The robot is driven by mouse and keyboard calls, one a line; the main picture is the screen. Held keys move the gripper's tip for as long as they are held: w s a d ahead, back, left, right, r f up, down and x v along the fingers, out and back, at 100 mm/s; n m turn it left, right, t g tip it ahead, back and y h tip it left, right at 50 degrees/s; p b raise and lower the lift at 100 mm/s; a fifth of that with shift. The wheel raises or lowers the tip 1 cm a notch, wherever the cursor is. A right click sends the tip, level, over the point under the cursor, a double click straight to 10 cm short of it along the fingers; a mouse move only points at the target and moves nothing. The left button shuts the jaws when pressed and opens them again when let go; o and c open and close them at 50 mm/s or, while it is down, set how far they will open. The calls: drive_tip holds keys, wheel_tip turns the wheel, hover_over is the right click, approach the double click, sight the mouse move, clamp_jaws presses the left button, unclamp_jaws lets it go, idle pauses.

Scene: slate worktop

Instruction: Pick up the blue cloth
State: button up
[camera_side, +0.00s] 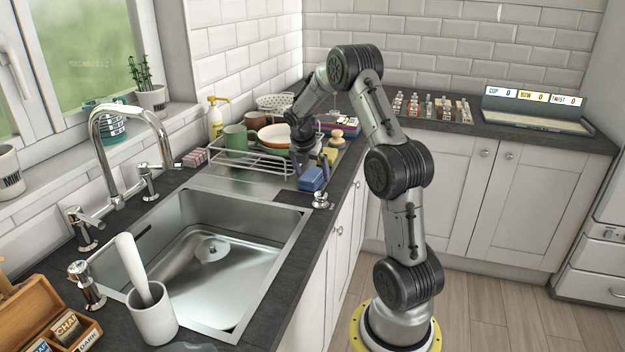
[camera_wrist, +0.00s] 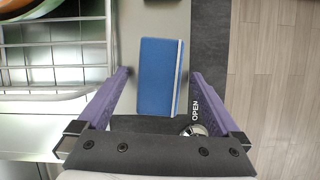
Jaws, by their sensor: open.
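The blue cloth (camera_wrist: 158,76) is a folded rectangle with a pale stripe along its right side in the wrist view. It lies on the counter strip between the dish rack and the counter's front edge. In the side view the blue cloth (camera_side: 312,179) shows just below my gripper (camera_side: 312,165). In the wrist view my gripper (camera_wrist: 160,90) is open, with one purple finger on each side of the cloth and gaps between. The fingers do not grip it. How high they are above the counter is hard to tell.
A wire dish rack (camera_side: 262,160) with mugs stands left of the cloth. A metal knob (camera_side: 321,200) is close to the cloth's near end. The sink (camera_side: 215,260) lies nearer the camera.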

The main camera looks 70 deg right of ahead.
drive_tip(key=shift+f, duration=0.25)
idle(0.3)
drive_tip(key=c, duration=1.4)
